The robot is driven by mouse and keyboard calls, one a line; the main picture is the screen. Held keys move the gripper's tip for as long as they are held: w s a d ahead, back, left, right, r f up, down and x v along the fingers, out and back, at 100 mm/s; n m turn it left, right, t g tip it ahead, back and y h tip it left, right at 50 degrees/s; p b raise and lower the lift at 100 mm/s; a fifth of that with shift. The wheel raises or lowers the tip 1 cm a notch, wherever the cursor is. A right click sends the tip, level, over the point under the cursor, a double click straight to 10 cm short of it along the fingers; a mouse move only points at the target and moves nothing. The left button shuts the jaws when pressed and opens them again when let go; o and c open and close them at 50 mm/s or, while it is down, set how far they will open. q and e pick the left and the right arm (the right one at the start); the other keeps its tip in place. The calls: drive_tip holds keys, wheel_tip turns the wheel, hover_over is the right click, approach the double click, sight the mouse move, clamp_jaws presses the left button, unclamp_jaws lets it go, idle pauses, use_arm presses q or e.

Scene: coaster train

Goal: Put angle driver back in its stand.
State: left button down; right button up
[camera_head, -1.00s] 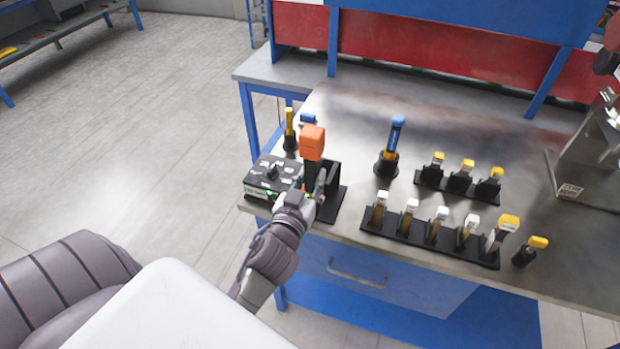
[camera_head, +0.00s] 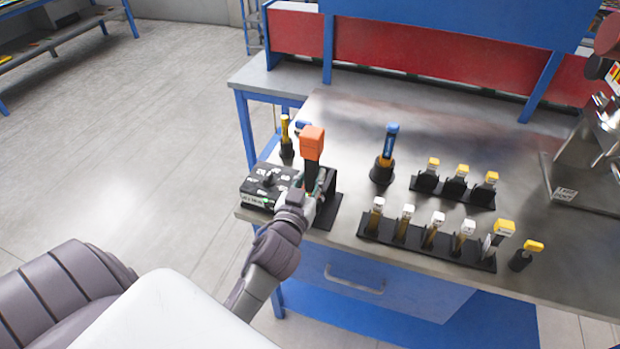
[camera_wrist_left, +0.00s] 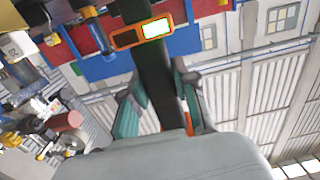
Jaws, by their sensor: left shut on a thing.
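The angle driver, with an orange end (camera_head: 312,142) on top and a dark body, stands roughly upright at the left end of the bench. My left gripper (camera_head: 313,187) is shut on its body. In the left wrist view, its black body (camera_wrist_left: 155,75) with an orange-framed display passes between the fingers of my left gripper (camera_wrist_left: 158,100). A black stand (camera_head: 322,216) is at the driver's lower end. My gripper hides the driver's lower end, so I cannot tell whether it is seated. My right gripper is not in view.
A dark box with labels and a knob (camera_head: 262,188) stands just left of the stand. A yellow-topped tool (camera_head: 286,135) is behind it. A blue-topped tool (camera_head: 389,150) and racks of small tools (camera_head: 425,245) stand to the right. The bench's back middle is clear.

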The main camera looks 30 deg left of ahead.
use_arm(q)
drive_tip(key=shift+r+x, duration=0.2)
drive_tip(key=shift+x, duration=1)
drive_tip(key=shift+r+x, duration=0.2)
drive_tip(key=shift+x, duration=0.95)
drive_tip(key=shift+f+b, duration=0.45)
drive_tip(key=shift+f, duration=0.4)
idle(1.3)
drive_tip(key=c, duration=0.9)
unclamp_jaws()
drive_tip(key=shift+s+d, duration=0.1)
drive_tip(key=shift+o, duration=0.5)
drive_tip(key=shift+f, duration=0.4)
drive_tip(key=v, duration=1.2)
drive_tip(key=shift+r, duration=0.3)
